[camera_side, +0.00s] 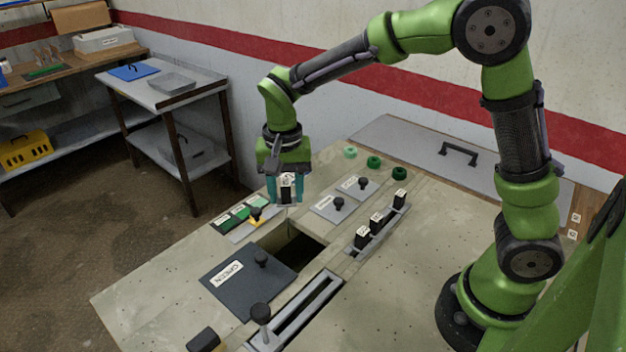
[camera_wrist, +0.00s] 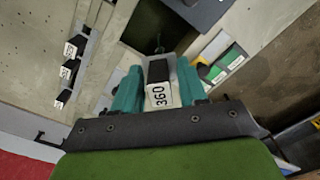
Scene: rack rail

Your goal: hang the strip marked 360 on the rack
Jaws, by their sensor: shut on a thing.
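My gripper (camera_side: 285,180) has teal fingers and is shut on a black strip (camera_side: 286,193) with a white label. In the wrist view the strip's label reads 360 (camera_wrist: 160,95), and the strip sits between the two fingers. The gripper holds it above the bench, behind the dark square opening (camera_side: 300,246) in the side view. A grey rail (camera_side: 352,254) to the right carries several black labelled blocks (camera_side: 376,221); they also show at the left of the wrist view (camera_wrist: 69,69). I cannot tell which fixture is the rack.
A dark plate with a knob (camera_side: 238,284) lies beside the opening. A slotted grey frame (camera_side: 296,318) is at the front. Green labelled pieces and a yellow-based knob (camera_side: 256,214) lie left, below the gripper. Small knobbed plates (camera_side: 335,207) and green rings (camera_side: 373,162) are behind.

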